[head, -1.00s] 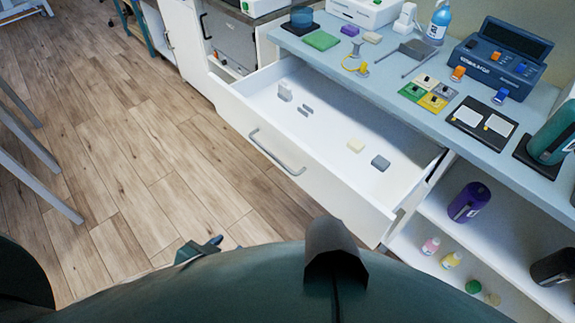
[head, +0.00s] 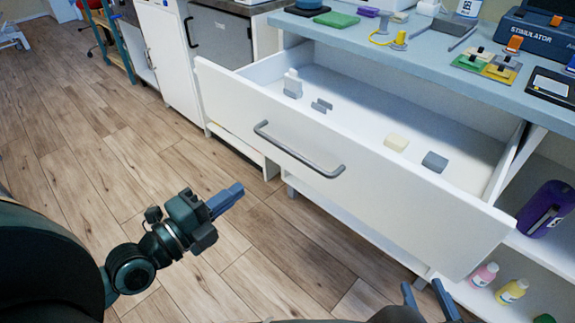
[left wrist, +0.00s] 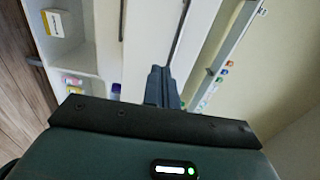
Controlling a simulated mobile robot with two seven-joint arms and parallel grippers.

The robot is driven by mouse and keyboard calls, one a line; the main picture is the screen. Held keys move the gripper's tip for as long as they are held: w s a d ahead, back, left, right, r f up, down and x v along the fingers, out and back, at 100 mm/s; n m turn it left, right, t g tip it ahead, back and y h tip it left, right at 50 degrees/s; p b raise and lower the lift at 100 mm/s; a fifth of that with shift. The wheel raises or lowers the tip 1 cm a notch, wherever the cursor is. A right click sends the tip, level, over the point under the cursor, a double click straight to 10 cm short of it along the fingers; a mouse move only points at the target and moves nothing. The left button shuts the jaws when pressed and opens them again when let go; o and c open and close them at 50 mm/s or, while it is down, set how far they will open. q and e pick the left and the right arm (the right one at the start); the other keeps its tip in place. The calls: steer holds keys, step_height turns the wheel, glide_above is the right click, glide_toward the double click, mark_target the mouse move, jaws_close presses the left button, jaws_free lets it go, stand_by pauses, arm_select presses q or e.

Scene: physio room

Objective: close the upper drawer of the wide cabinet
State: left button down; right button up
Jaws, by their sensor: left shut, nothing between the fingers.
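The upper drawer (head: 380,192) of the wide cabinet (head: 372,48) is pulled far out, with its white front towards me. A grey bar handle (head: 298,152) is on the front. Several small grey, white and cream items lie inside. My left gripper (head: 228,199) is shut and empty, over the floor in front of the drawer, left of and below the handle and apart from it. Its closed fingers also show in the left wrist view (left wrist: 161,86). My right gripper (head: 426,296) shows only its two fingertips at the bottom edge, spread apart below the drawer front's right part.
The countertop holds a stimulator box (head: 540,42), coloured pads (head: 486,66) and a green mat (head: 337,19). The wooden floor left of the drawer is clear.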

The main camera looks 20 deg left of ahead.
arm_select(q)
steer(key=w, duration=0.1)
steer(key=p, duration=0.1)
glide_toward(295, 150)
steer(key=x, duration=0.5)
steer(key=shift+w+r, duration=0.1)
steer(key=shift+r, duration=0.15)
steer(key=shift+x, duration=0.85)
arm_select(e)
steer(key=shift+s+d+g, duration=0.15)
steer(key=shift+s+g, duration=0.05)
steer(key=shift+g, duration=0.2)
arm_select(q)
steer(key=shift+f, duration=0.15)
steer(key=shift+d, duration=0.1)
